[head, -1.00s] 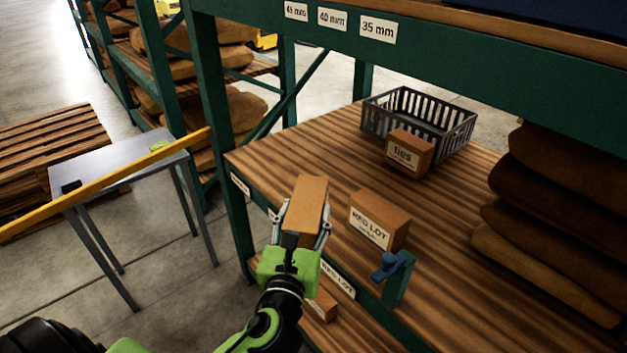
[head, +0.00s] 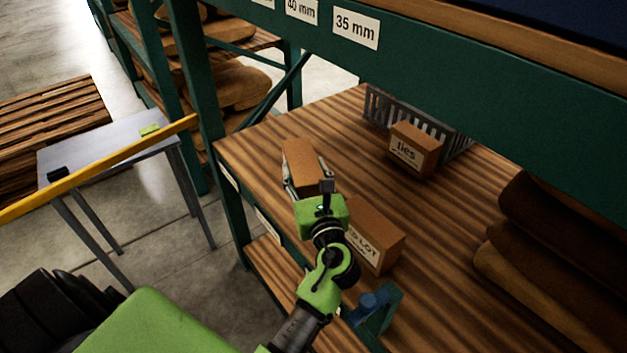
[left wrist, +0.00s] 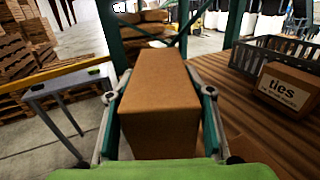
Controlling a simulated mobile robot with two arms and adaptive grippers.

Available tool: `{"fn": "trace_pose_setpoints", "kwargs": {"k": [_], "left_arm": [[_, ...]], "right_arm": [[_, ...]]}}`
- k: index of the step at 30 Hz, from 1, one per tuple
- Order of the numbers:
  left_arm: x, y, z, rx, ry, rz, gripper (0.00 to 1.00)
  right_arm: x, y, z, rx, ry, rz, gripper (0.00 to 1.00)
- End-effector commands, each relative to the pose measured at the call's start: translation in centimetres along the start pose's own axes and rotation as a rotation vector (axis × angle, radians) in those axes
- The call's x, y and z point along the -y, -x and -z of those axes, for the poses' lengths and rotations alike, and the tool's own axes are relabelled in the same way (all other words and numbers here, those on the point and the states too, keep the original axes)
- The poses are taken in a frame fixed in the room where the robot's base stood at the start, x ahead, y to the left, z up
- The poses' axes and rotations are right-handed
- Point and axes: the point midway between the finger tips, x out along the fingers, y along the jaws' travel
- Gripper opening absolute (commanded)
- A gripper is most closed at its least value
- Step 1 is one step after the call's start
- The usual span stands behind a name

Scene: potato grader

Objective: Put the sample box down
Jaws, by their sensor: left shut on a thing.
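The sample box, a plain brown carton (head: 303,165), is held between the fingers of my left gripper (head: 307,180). In the head view it is over the left part of the wooden shelf (head: 262,152); I cannot tell whether it touches the boards. In the left wrist view the box (left wrist: 160,100) fills the space between the two fingers, one on each side. A labelled RED LOT box (head: 375,230) stands just right of my gripper, partly hidden by my arm. My right gripper is not in view.
A "ties" box (head: 414,150) stands in front of a grey slatted crate (head: 455,142) at the back of the shelf. Brown sacks (head: 560,220) are stacked on the right. A green upright (head: 213,100) and a yellow bar (head: 100,165) are at left. Shelf boards behind the held box are clear.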

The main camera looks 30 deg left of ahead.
Motion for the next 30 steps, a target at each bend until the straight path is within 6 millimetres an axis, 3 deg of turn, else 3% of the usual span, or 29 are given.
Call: {"fn": "trace_pose_setpoints", "kwargs": {"k": [5,16,21,30], "left_arm": [[0.1,-1.8,0.3,0.011,-0.002,-0.003,0.00],[0.6,-9.4,3.6,0.009,-0.002,-0.003,0.00],[0.8,-11.0,6.6,0.009,0.001,-0.002,0.00],[0.9,-13.0,8.5,0.009,0.002,-0.001,0.00]], "right_arm": [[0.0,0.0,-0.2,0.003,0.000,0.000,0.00],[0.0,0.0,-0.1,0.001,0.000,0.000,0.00],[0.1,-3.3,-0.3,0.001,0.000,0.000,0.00],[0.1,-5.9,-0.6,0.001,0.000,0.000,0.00]]}}
